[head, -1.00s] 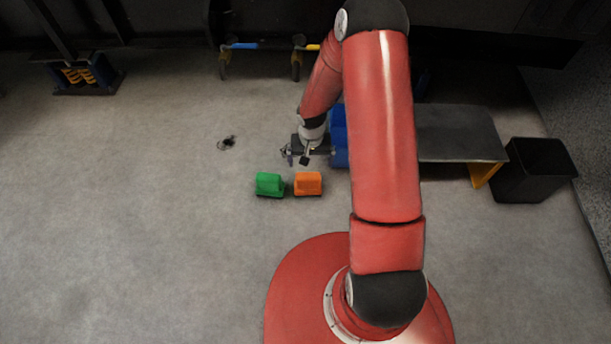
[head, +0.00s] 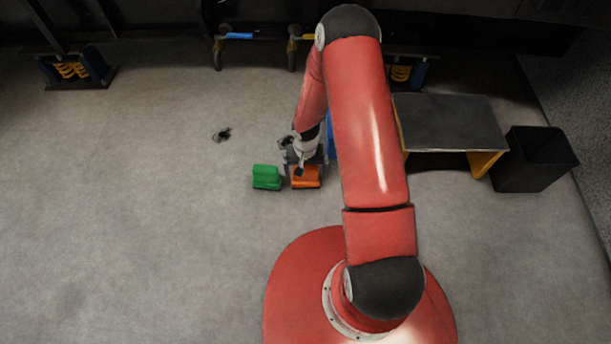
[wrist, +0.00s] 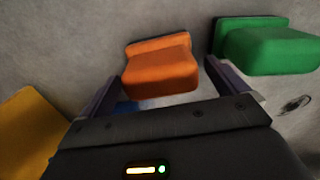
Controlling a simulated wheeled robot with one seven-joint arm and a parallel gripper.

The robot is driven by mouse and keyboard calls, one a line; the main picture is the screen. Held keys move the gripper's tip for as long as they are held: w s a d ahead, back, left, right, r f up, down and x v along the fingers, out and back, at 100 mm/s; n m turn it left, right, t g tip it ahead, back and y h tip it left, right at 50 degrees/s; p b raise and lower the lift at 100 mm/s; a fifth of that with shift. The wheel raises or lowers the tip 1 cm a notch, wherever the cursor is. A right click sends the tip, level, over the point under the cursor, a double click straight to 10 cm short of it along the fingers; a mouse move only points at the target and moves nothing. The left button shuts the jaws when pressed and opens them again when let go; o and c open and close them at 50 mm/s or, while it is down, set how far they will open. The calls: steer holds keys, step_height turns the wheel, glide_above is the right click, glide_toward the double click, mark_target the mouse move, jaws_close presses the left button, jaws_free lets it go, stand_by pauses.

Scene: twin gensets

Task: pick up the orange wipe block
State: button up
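The orange wipe block (head: 306,181) sits on the floor, partly covered by my gripper (head: 303,168) in the head view. In the wrist view the orange block (wrist: 160,70) lies ahead between the two spread fingers of my open gripper (wrist: 163,74). Nothing is held, and I see gaps between block and fingers; how deep the fingers reach around it is hard to tell. A similar green block (head: 266,177) stands just left of the orange one. In the wrist view the green block (wrist: 268,48) is on the right, close to the right finger.
A small dark object (head: 222,135) lies on the floor up and left. A dark-topped table (head: 450,122) with yellow legs and a black bin (head: 535,160) stand right. Something blue (head: 331,138) is partly hidden behind my arm. The floor at left is open.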

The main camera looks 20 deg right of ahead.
steer(key=c, duration=1.2)
steer(key=shift+c, duration=0.2)
step_height(320, 180, up, 20)
steer(key=p, duration=0.4)
